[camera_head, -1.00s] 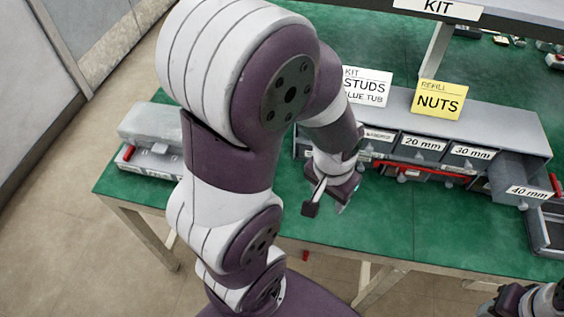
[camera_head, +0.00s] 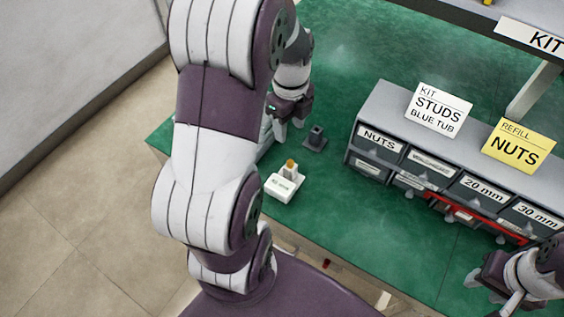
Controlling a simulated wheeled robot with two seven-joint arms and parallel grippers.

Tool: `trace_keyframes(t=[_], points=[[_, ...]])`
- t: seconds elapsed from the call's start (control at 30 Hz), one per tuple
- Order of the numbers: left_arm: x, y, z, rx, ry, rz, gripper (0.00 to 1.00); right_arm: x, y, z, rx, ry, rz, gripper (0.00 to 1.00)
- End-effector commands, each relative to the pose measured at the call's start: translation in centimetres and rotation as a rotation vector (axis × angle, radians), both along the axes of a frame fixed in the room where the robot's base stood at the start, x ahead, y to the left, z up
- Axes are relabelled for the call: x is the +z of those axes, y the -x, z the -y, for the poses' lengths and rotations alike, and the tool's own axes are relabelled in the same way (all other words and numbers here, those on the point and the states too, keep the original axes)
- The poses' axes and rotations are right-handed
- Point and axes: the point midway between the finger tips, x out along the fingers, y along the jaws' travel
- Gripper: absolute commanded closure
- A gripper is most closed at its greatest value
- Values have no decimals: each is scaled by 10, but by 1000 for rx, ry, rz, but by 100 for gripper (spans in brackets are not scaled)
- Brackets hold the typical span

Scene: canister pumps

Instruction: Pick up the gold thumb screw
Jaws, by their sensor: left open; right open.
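A small gold piece (camera_head: 291,165), which looks like the gold thumb screw, sits upright on a pale block beside a small white labelled box (camera_head: 281,187), on the green table near its front edge. My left gripper (camera_head: 289,127) is open and points down, farther back on the table than the gold piece and apart from it. Nothing shows between its fingers. My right gripper (camera_head: 502,290) is at the lower right, open, in front of the drawers and far from the gold piece.
A dark small block (camera_head: 315,139) stands just right of my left gripper. A grey drawer cabinet (camera_head: 385,105) with STUDS and NUTS cards stands to the right, with a red bar (camera_head: 478,218) at its front. Green table (camera_head: 345,215) is clear between.

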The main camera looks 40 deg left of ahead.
Motion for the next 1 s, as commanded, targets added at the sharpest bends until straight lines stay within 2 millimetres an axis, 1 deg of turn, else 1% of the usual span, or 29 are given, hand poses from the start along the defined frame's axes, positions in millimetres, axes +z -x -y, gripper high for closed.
trace_keyframes(t=[0.07, 0.23, 0.3, 0.47, 0.63, 0.73, 0.93, 0.97, 1.0], points=[[-12, 1, 1, -28, 2, -5, 50, -1, 0, 0, 0, 0, 0, 57], [-52, 1, 1, -29, 2, -5, 50, -2, 0, 0, 0, 0, 0, 57], [-63, 1, 1, -28, 2, -4, 50, -2, 0, 0, 0, 0, 0, 57], [-82, 1, 2, -28, 2, -4, 50, -1, 0, 0, 0, 0, 0, 57], [-114, 0, 6, -28, 2, -4, 50, 0, 0, 0, 0, 0, 0, 57], [-124, 0, 6, -27, 1, -2, 50, 0, 0, 0, 0, 0, 0, 57], [-126, -1, 5, -27, 0, 0, 50, 0, 0, 0, 0, 0, 0, 57], [-126, -1, 5, -27, 0, 0, 53, 0, 0, 0, 0, 0, 0, 57], [-126, -1, 5, -27, 0, 0, 66, 0, 0, 0, 0, 0, 0, 57]])
